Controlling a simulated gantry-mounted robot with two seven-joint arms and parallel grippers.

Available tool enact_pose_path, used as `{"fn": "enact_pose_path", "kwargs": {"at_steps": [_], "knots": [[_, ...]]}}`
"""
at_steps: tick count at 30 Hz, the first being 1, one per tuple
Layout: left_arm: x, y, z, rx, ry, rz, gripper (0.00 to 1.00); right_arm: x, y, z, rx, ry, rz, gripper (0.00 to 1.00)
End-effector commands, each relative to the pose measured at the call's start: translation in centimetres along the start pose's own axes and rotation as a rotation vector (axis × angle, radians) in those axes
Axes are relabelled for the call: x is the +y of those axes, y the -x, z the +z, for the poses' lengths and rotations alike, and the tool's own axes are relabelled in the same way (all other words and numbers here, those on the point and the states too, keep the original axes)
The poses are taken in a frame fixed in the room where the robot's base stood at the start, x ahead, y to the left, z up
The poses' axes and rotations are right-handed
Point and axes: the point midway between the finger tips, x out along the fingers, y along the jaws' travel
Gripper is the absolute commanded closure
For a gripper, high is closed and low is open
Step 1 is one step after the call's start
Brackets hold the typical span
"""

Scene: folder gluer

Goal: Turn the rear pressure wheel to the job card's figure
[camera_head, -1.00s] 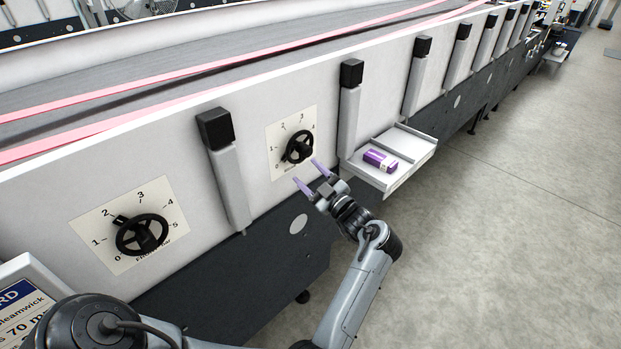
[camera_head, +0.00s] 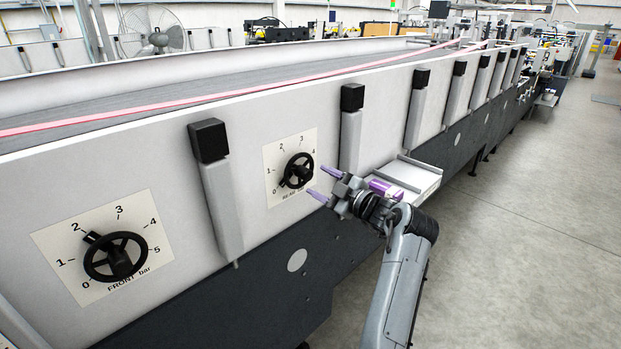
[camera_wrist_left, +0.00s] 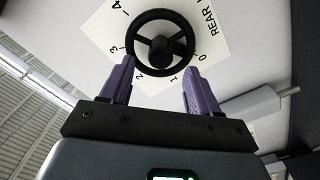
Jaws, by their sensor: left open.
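The rear pressure wheel (camera_head: 298,170) is a small black three-spoked handwheel on a white dial plate (camera_head: 275,158) with figures from 0 upward. It also shows in the left wrist view (camera_wrist_left: 135,43), upside down, beside the word REAR. I cannot read its pointer surely. My left gripper (camera_head: 323,183) is open and empty, its purple fingers just right of the wheel and pointing at it. In the wrist view the fingers (camera_wrist_left: 158,88) straddle the wheel's near rim, apparently short of it. My right gripper is out of view. No readable job card shows now.
The front wheel (camera_head: 116,257) sits on its own FRONT bar dial at the left. A grey post with a black cap (camera_head: 209,140) stands between the dials, another (camera_head: 352,98) right of the rear dial. A shelf (camera_head: 422,178) holds a purple carton (camera_head: 385,188), partly behind my gripper.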

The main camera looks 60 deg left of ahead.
Motion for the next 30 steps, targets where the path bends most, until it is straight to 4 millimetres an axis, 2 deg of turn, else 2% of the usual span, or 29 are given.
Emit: {"fn": "enact_pose_path", "kwargs": {"at_steps": [3,9,22,30], "knots": [[-0.1,-1.9,0.0,0.003,0.000,0.000,0.39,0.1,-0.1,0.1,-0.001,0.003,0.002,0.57],[-0.1,-3.9,0.1,0.000,-0.001,0.000,0.39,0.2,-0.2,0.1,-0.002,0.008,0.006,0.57],[0.0,-4.6,0.0,0.000,-0.001,0.001,0.39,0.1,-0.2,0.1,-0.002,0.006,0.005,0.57],[0.0,-4.5,0.0,0.000,-0.001,0.001,0.79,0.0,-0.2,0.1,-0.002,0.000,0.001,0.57]]}}
